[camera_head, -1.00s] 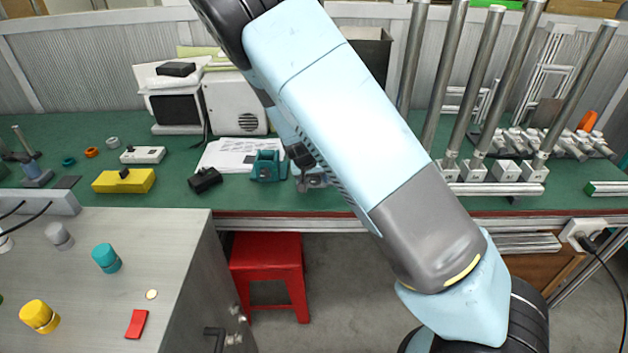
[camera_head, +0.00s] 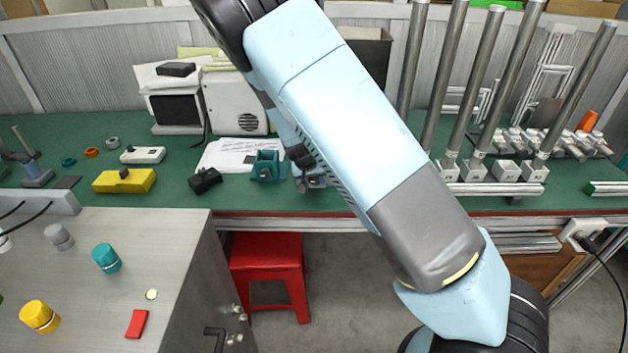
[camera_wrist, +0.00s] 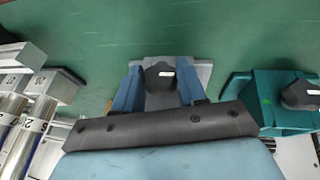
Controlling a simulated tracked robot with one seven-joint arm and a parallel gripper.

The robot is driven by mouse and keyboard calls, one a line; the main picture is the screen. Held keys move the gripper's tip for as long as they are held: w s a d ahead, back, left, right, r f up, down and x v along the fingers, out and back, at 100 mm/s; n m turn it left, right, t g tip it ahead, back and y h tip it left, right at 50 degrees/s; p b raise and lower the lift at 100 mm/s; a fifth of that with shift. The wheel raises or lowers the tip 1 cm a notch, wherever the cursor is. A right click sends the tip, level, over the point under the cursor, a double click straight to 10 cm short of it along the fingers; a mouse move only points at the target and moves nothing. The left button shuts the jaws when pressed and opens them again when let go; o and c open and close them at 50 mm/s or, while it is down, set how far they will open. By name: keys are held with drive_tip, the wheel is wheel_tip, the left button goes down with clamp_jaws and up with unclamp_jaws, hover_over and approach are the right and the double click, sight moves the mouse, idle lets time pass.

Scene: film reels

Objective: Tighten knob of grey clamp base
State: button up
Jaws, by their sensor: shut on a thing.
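The grey clamp base (camera_wrist: 204,72) stands on the green bench top in the wrist view. Its black knob (camera_wrist: 158,76) has a white mark and sits between the two blue fingers of my gripper (camera_wrist: 158,88), which are shut on it. My gripper hides the near part of the base. In the head view my arm covers most of this spot, and only a small part of the base and gripper shows just right of the teal clamp base (camera_head: 267,167).
The teal clamp base stands close on the right in the wrist view (camera_wrist: 272,104). Metal posts (camera_wrist: 12,115) and blocks stand on the left there. In the head view a black block (camera_head: 205,180), a yellow box (camera_head: 124,181) and paper sheets (camera_head: 220,155) lie nearby.

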drive_tip(key=shift+d+m+y, duration=0.25)
drive_tip(key=shift+m+y, duration=0.05)
drive_tip(key=shift+y, duration=1.2)
drive_tip(key=shift+d+f+m+y, duration=0.1)
drive_tip(key=shift+d+m+y, duration=0.15)
drive_tip(key=shift+y, duration=0.9)
drive_tip(key=shift+d+f+m+y, duration=0.1)
drive_tip(key=shift+m+y, duration=0.15)
drive_tip(key=shift+y, duration=0.9)
drive_tip(key=shift+s+d+f+t+y, duration=0.1)
drive_tip(key=shift+t+y, duration=0.3)
drive_tip(key=shift+y, duration=0.6)
drive_tip(key=shift+d+f+m+y, duration=0.15)
drive_tip(key=shift+m+y, duration=0.35)
drive_tip(key=shift+y, duration=0.7)
drive_tip(key=shift+f+m+t+y, duration=0.25)
drive_tip(key=shift+m+t+y, duration=0.2)
drive_tip(key=shift+y, duration=1.05)
drive_tip(key=shift+s+y, duration=0.1)
drive_tip(key=shift+y, duration=0.4)
drive_tip(key=o, duration=1.1)
drive_tip(key=shift+c, duration=0.2)
drive_tip(key=shift+r, duration=0.1)
